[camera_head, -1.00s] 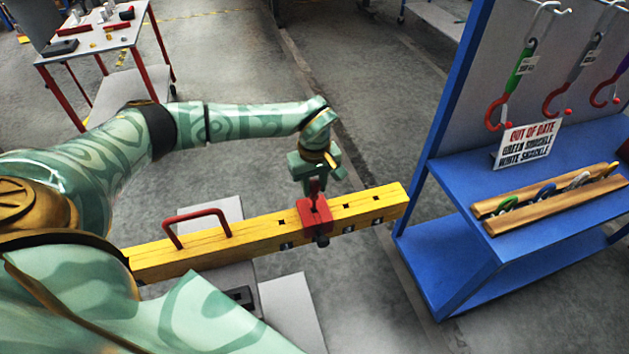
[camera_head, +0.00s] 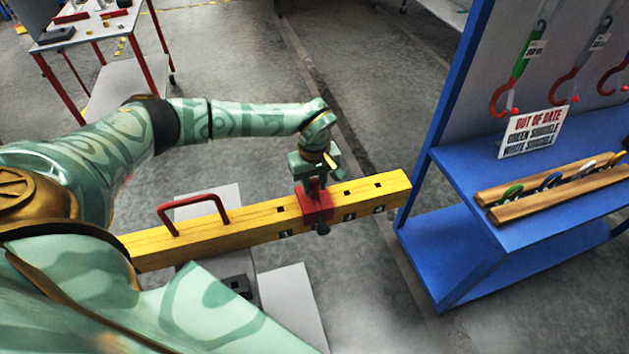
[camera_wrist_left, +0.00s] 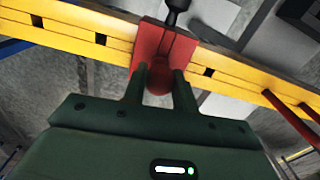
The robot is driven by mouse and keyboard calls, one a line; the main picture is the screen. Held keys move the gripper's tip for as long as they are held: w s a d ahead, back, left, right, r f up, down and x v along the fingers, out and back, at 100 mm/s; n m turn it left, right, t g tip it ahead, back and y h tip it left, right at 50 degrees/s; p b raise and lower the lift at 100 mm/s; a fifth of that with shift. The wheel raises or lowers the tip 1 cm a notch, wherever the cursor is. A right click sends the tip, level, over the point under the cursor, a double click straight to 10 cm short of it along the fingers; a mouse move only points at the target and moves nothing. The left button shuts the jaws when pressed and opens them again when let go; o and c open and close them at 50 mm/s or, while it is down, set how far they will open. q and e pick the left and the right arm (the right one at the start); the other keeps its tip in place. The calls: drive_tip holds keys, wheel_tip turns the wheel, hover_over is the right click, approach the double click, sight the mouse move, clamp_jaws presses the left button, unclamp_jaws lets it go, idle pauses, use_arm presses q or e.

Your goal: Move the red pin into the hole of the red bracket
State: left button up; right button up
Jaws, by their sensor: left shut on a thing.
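The red bracket (camera_head: 319,211) sits around the yellow beam (camera_head: 260,220), with a dark knob (camera_head: 322,229) on its front side. In the wrist view the bracket (camera_wrist_left: 163,45) shows beyond my fingertips, its dark knob (camera_wrist_left: 177,8) at the top edge. My left gripper (camera_head: 315,182) is right above the bracket, pointing down and shut on the red pin (camera_wrist_left: 159,86). The pin's visible end lies between the two fingers. Its far end merges with the bracket's red, so I cannot tell how deep it sits in the hole. My right gripper is out of view.
A red handle (camera_head: 194,208) rises from the beam left of the bracket. A blue shelf unit (camera_head: 465,180) stands at right, with hanging hooks, a sign (camera_head: 533,131) and a wooden rack. A red-legged table (camera_head: 90,30) is at far left. Grey floor lies between.

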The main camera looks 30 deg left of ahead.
use_arm(q)
drive_tip(key=o, duration=1.1)
wheel_tip(320, 180, up, 16)
drive_tip(key=p, duration=0.1)
drive_tip(key=shift+r, duration=0.15)
